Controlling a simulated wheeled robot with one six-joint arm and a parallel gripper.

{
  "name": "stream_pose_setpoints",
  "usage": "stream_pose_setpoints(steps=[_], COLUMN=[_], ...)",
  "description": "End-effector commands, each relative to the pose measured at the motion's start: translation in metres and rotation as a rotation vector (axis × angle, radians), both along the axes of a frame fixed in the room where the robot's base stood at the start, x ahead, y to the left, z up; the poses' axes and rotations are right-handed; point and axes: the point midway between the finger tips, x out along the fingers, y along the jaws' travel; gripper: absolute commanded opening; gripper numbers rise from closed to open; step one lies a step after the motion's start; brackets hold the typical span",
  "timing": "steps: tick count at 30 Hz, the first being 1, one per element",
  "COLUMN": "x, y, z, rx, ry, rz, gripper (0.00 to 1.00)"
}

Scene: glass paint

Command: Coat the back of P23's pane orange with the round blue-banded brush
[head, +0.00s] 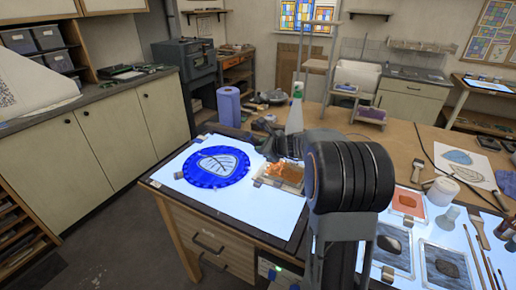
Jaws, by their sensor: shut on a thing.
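A small rectangular glass pane (292,184) lies on the lit table, its upper left part coated patchy orange. I cannot read a label to confirm that it is P23's. My gripper (273,153) is dark and sits just above the pane's far left edge, pointing down toward it. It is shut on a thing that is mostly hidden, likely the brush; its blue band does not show. I cannot tell whether bristles touch the glass. Orange paint (408,201) lies on a square slab to the right of my arm.
A spray bottle (295,112) and purple roll (228,106) stand behind. Slabs with dark paint (391,245), a white jar (443,190) and several brushes (476,256) occupy the right side.

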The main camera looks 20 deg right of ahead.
Motion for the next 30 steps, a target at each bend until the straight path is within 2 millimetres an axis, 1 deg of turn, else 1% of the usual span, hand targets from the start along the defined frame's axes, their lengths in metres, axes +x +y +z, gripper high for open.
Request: stream_pose_setpoints(steps=[1, 9, 15, 20, 30], x=[-0.002, -0.010, -0.014, -0.016, -0.016], y=[-0.008, -0.041, -0.059, -0.066, -0.066], z=[0.000, 0.000, 0.000, 0.000, 0.000], rx=[0.000, 0.000, 0.000, -0.001, -0.001], ry=[0.000, 0.000, 0.000, 0.000, 0.000], rz=[-0.002, -0.002, 0.000, 0.000, 0.001], gripper=[0.00, 0.00, 0.00, 0.00, 0.00])
